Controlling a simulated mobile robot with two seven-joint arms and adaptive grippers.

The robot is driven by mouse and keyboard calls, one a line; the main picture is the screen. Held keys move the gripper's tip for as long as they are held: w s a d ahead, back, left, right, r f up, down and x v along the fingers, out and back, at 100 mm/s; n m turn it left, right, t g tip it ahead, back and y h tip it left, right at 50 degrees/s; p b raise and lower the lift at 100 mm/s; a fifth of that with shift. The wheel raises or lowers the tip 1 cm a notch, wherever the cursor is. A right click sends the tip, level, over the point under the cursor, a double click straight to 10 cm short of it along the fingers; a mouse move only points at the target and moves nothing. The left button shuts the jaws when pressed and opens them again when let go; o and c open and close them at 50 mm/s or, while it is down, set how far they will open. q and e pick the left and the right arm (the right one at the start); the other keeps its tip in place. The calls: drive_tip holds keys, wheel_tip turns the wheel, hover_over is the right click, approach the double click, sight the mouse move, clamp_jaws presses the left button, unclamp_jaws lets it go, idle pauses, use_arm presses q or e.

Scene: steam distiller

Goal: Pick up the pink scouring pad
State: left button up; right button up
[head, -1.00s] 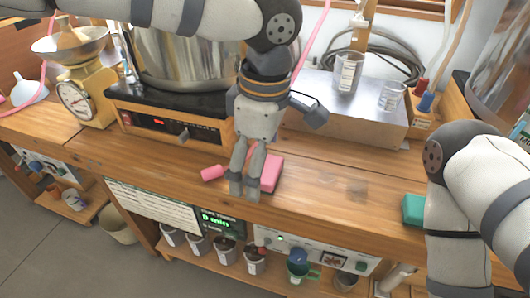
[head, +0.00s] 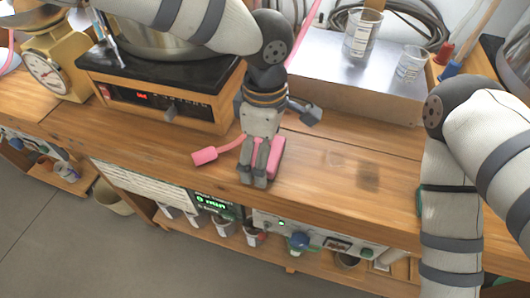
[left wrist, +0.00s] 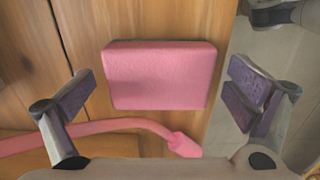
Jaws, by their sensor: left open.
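The pink scouring pad (head: 277,155) lies flat on the wooden bench, partly hidden behind my left gripper (head: 253,180) in the head view. In the left wrist view, the whole pad (left wrist: 160,75) shows ahead, centred between the two fingers of my left gripper (left wrist: 160,90). The fingers are wide open, one on each side and apart from it. My right arm stands at the right of the head view; its gripper is out of frame.
A pink hose with a thick end (head: 205,156) lies beside the pad and crosses below it in the wrist view (left wrist: 130,124). A black-topped heater (head: 150,75) and a metal box (head: 330,80) stand behind. Bare bench (head: 340,170) lies right of the pad.

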use_arm(q)
drive_tip(key=c, duration=1)
drive_tip(key=shift+r, duration=0.5)
drive_tip(key=s+r, duration=0.1)
drive_tip(key=r, duration=0.2)
drive_tip(key=s+r+p, duration=0.1)
drive_tip(key=s+r, duration=0.1)
drive_tip(key=r, duration=0.1)
drive_tip(key=s+d+r, duration=0.1)
drive_tip(key=s+r, duration=0.1)
drive_tip(key=r, duration=0.1)
drive_tip(key=shift+d+p, duration=0.1)
drive_tip(key=shift+p, duration=0.2)
drive_tip(key=s+d+r+p, duration=0.1)
drive_tip(key=s+d+r, duration=0.1)
drive_tip(key=s, duration=0.6)
drive_tip(key=shift+s+r, duration=0.3)
drive_tip(key=shift+r, duration=0.2)
use_arm(e)
drive_tip(key=shift+t, duration=0.7)
drive_tip(key=shift+w+r, duration=1.7)
drive_tip(key=shift+w, duration=0.1)
